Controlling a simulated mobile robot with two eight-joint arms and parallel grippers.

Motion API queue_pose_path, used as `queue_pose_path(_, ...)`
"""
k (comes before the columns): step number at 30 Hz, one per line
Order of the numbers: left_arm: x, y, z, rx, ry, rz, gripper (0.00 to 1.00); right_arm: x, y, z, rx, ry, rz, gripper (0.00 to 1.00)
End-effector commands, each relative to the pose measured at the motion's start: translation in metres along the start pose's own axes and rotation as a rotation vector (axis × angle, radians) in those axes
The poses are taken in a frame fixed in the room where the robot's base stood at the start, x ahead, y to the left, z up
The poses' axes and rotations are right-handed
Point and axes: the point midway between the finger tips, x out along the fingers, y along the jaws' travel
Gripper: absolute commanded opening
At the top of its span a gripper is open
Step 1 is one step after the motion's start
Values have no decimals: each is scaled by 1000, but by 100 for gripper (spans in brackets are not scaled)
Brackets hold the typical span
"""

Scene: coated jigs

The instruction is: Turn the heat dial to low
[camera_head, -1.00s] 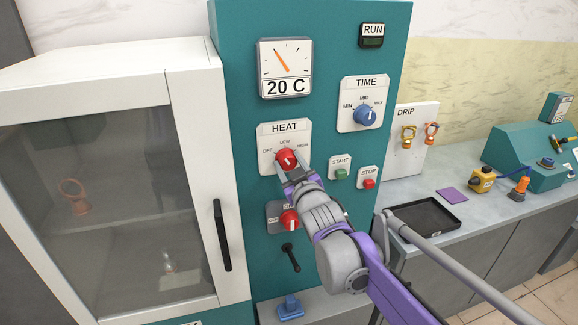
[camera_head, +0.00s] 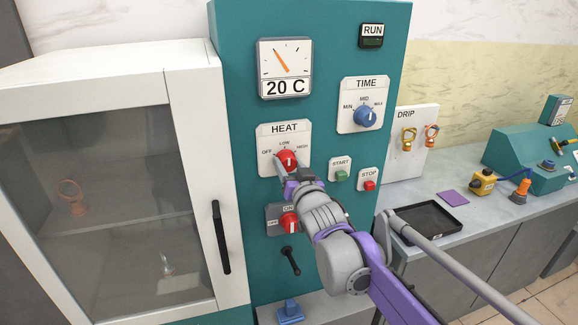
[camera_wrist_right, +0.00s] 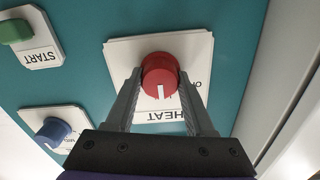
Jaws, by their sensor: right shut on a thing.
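The heat dial (camera_head: 287,157) is a red knob with a white mark, on a white plate lettered OFF, LOW and HIGH, on the teal panel. In the right wrist view the plate is upside down; the white mark on the dial (camera_wrist_right: 160,75) points down the picture, towards the HEAT lettering, which is about the LOW side. My right gripper (camera_head: 291,165) is shut on the dial, one finger on each side of it. The right wrist view also shows both fingers of the gripper (camera_wrist_right: 160,98). The small OFF lettering is partly hidden by a finger. My left gripper is out of view.
Below is another red knob (camera_head: 289,221) with ON and OFF lettering, close under my wrist, and a black lever (camera_head: 290,261). The blue time dial (camera_head: 366,116), green start button (camera_head: 341,175) and red stop button (camera_head: 369,185) are to the right. The gauge (camera_head: 286,68) reads 20 C.

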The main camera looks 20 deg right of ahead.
Motion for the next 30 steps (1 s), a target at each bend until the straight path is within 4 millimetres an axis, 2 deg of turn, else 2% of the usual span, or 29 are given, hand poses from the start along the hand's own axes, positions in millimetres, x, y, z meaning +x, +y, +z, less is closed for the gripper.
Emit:
queue_pose_path(10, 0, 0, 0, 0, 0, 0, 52, 0, 0, 1, 2, -2, 1, 0)
queue_pose_path(11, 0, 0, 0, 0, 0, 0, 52, 0, 0, 1, 2, -2, 1, 56)
queue_pose_path(15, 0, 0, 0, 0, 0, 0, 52, 0, 0, 1, 1, -2, 1, 81)
queue_pose_path(16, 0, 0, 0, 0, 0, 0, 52, 0, 0, 1, 1, -2, 0, 84)
queue_pose_path(25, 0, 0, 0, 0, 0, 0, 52, -1, 0, 0, 1, -1, 0, 84)
queue_pose_path(30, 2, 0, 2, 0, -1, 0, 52, -18, 0, 1, 1, -1, 0, 84)
